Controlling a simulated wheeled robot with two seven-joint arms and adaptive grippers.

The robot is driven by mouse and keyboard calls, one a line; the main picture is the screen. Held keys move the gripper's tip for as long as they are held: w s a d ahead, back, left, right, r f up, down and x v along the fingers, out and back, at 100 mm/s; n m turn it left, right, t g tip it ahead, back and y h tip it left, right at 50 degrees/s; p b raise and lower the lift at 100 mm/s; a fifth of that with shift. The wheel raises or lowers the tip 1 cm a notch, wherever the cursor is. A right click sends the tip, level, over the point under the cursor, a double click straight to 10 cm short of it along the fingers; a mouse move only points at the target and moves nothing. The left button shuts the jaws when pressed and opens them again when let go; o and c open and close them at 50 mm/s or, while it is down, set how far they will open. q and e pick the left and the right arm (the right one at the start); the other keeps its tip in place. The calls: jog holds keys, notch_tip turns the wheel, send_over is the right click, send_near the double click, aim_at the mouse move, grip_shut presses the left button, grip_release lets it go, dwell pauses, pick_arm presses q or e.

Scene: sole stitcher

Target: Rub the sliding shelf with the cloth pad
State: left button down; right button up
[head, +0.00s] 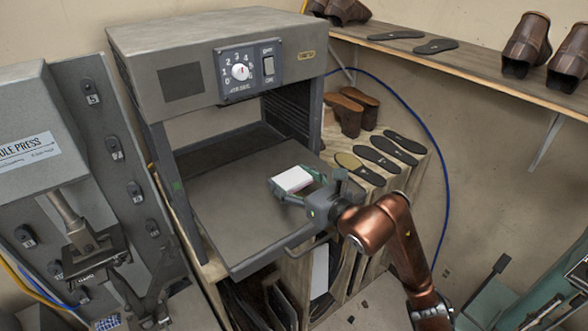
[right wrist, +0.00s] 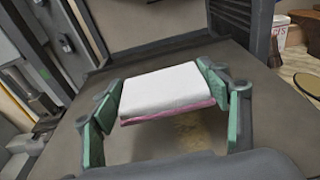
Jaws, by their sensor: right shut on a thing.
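The cloth pad (head: 293,179) is a small block, white on top with a pink lower layer, which shows in the right wrist view (right wrist: 165,90). My right gripper (head: 296,183) is shut on it, with green-padded fingers at both sides. The sliding shelf (head: 225,215) is a flat grey plate pulled out of the front of the grey machine, with a bar handle at its front edge. The pad is over the right part of the shelf; I cannot tell whether it touches. A faint brownish patch (right wrist: 188,132) shows on the shelf near the pad. My left gripper is not in view.
The machine housing (head: 190,45) with a dial stands over the shelf's back. The sole press (head: 75,160) is close on the left. Shoe soles (head: 383,158) and brown shoes (head: 350,112) lie on a wooden rack at right. A wall shelf (head: 470,70) holds more shoes.

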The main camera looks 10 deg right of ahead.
jog(key=shift+r+p, duration=0.35)
jog(key=shift+r, duration=0.55)
